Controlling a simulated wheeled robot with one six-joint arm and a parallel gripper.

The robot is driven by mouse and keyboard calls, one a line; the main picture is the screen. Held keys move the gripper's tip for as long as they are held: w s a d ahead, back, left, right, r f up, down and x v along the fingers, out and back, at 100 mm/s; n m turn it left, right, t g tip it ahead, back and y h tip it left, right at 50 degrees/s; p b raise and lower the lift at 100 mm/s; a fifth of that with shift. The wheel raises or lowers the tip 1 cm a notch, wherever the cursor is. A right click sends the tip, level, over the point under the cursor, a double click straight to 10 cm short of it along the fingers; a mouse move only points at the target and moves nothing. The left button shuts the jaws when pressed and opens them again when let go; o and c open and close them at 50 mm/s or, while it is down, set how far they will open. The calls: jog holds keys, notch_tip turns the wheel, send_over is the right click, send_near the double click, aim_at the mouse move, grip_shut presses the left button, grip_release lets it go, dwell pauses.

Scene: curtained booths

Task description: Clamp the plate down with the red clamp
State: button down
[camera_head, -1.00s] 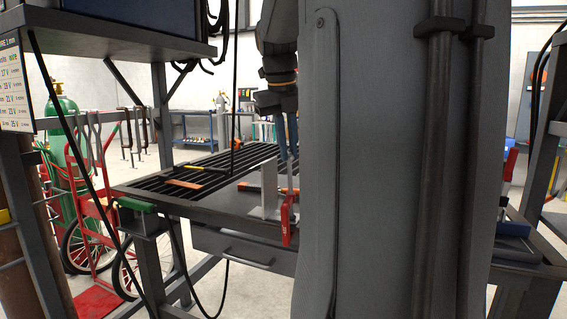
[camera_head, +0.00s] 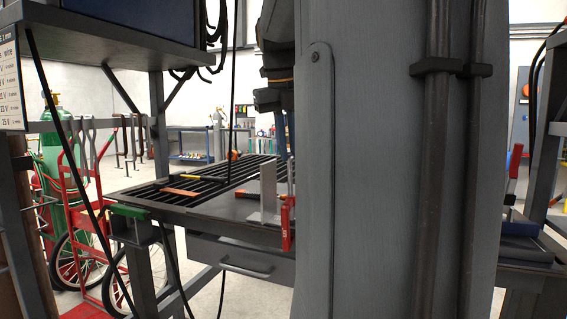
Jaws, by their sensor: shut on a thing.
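The red clamp (camera_head: 287,228) hangs upright at the front edge of the welding table (camera_head: 200,211), its thin bar rising toward my gripper. A light grey metal plate (camera_head: 268,188) stands upright on the table just left of the clamp. My gripper (camera_head: 291,152) points down above the clamp and is shut on its upper part. My own large grey body part hides much of the gripper and the area to the right of the clamp. I cannot tell whether the clamp touches the plate or the table edge.
A yellow-handled tool (camera_head: 205,177) and an orange-brown strip (camera_head: 179,192) lie on the table's slats. An orange-handled tool lies behind the plate. A black cable (camera_head: 231,90) hangs over the table. A red cart (camera_head: 75,205) with a green cylinder stands at left.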

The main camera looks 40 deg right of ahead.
aim_at(289, 153)
jog(key=shift+s+a+f+m+b, duration=0.2)
jog(key=shift+m+b, duration=0.1)
jog(key=shift+b, duration=2.4)
jog(key=c, duration=1.7)
grip_release()
jog(key=shift+r, duration=0.1)
jog(key=shift+c, duration=0.2)
jog(key=shift+r, duration=0.15)
jog(key=shift+v, duration=1.45)
jog(key=n+p, duration=0.2)
jog(key=n, duration=0.1)
jog(key=shift+r, duration=0.1)
jog(key=n+p, duration=0.3)
jog(key=n, duration=0.2)
jog(key=shift+d+n+p, duration=0.1)
jog(key=shift+n+p, duration=1.4)
jog(key=shift+n, duration=0.5)
